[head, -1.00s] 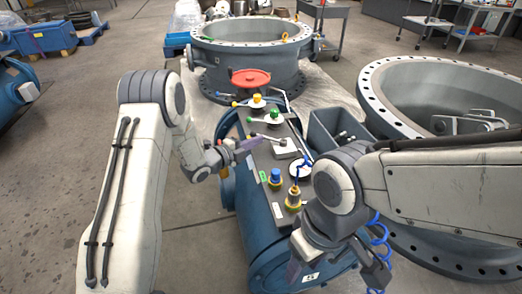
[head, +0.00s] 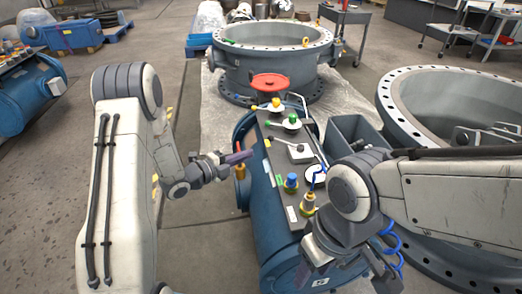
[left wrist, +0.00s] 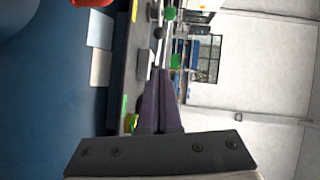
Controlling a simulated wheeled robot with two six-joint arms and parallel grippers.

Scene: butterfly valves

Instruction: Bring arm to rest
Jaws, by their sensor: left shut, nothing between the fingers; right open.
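My left gripper (head: 237,158) is just left of the control panel (head: 283,168) on the blue tank (head: 262,222). Its purple fingers are shut together with nothing between them, as the left wrist view (left wrist: 161,105) also shows. A small brass fitting (head: 240,173) with a red handle shows right behind the fingers; I cannot tell whether they touch it. My right gripper (head: 308,272) hangs low in front of the tank, open, partly hidden by its own wrist.
A large flanged ring (head: 270,60) stands behind the tank. Another big flanged ring (head: 400,110) is at the right, with a grey bin (head: 352,130) between it and the panel. Another blue tank (head: 30,95) stands far left. Floor left of the panel is open.

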